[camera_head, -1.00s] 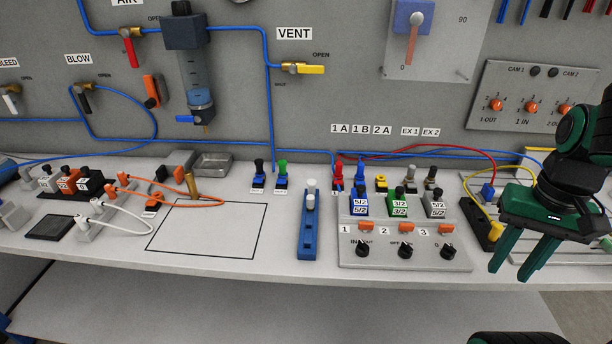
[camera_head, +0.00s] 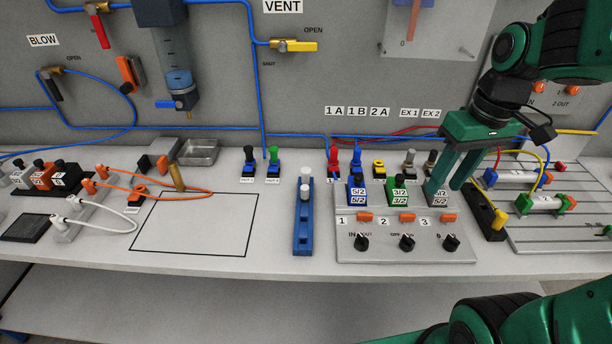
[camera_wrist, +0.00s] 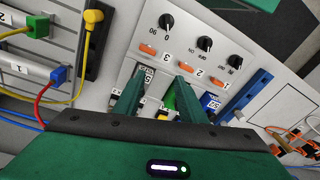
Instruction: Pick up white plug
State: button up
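White cable plugs (camera_head: 73,201) sit in a small grey block at the left, with a white cable looping from them. A white-topped peg (camera_head: 306,175) stands on a blue rail (camera_head: 303,235) in the middle of the bench. It cannot be told from looks alone which of these is the white plug. My gripper (camera_head: 446,190) is over the right end of the valve panel, far right of both, with its fingers apart and pointing down. In the wrist view, the open fingers (camera_wrist: 160,73) reach over the valve blocks, and nothing shows held between them.
The valve panel (camera_head: 390,252) with orange switches and black knobs lies under my gripper. Cylinders on a slotted plate (camera_head: 550,232) are to the right. Orange cables (camera_head: 150,170) and a black-outlined empty area (camera_head: 195,225) are at the left. Blue tubes run along the back wall.

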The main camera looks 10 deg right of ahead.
jog(key=w+a+r+n+y, duration=0.1)
jog(key=w+a+r+n, duration=0.1)
jog(key=w+a+n, duration=0.6)
jog(key=n+y, duration=0.2)
jog(key=n, duration=0.3)
send_near(307, 170)
jog(key=shift+n+y, duration=0.3)
jog(key=shift+n, duration=0.4)
jog(key=shift+d+x, duration=0.15)
jog(key=shift+x, duration=2.05)
jog(key=shift+d+x, duration=0.1)
jog(key=shift+x, duration=2.15)
jog(key=shift+f, duration=0.1)
jog(key=shift+c, duration=0.6)
grip_shut()
